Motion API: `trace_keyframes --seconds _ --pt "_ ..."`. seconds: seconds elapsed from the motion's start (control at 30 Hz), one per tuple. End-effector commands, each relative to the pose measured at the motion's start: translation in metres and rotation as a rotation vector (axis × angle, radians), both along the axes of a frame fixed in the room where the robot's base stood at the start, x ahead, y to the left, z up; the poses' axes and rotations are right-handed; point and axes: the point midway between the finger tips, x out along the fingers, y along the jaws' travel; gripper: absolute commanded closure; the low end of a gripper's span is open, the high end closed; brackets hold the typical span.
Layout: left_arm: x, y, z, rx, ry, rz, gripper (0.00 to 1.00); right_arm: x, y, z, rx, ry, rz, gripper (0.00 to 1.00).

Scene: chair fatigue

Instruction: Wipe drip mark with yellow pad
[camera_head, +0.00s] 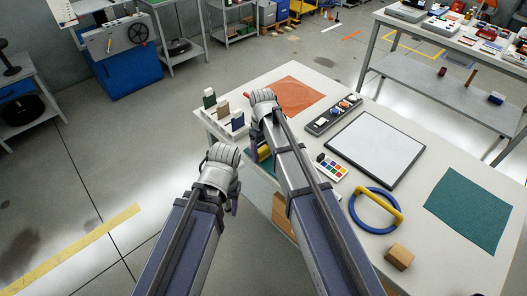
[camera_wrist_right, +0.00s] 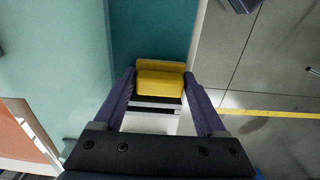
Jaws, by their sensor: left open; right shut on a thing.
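The yellow pad (camera_wrist_right: 160,82) is between the two dark fingers of my right gripper (camera_wrist_right: 158,92), which is shut on it. In the right wrist view the pad is in front of a teal surface (camera_wrist_right: 55,60); whether it touches is unclear. In the head view, a bit of yellow (camera_head: 265,151) and teal shows beside my right arm at the table's near edge, and the arm hides most of the right gripper. My left gripper (camera_head: 234,203) points down, open and empty, off the table's near side. I cannot make out a drip mark in either view.
On the white table (camera_head: 325,90) are an orange mat (camera_head: 298,96), a holder with small blocks (camera_head: 225,114), a dark tray (camera_head: 333,114), a framed white board (camera_head: 376,148), a paint palette (camera_head: 330,168), a blue ring with yellow grip (camera_head: 371,222), a wooden block (camera_head: 399,256) and a teal mat (camera_head: 470,208).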

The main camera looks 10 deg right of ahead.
Motion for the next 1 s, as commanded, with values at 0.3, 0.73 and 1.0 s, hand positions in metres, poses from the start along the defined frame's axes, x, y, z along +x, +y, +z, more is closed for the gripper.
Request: trace_keyframes --seconds 0.3,0.73,1.0 --pt "0.0 0.0 0.001 0.0 0.0 0.0 0.43 -0.018 -0.011 0.0 -0.003 0.007 -0.002 0.78" --pt "0.0 0.0 0.001 0.0 0.0 0.0 0.43 -0.028 -0.02 0.001 -0.002 0.005 0.0 0.78" --pt "0.0 0.0 -0.001 0.0 0.0 0.0 0.43 -0.044 -0.032 -0.001 -0.002 0.005 -0.002 0.78"
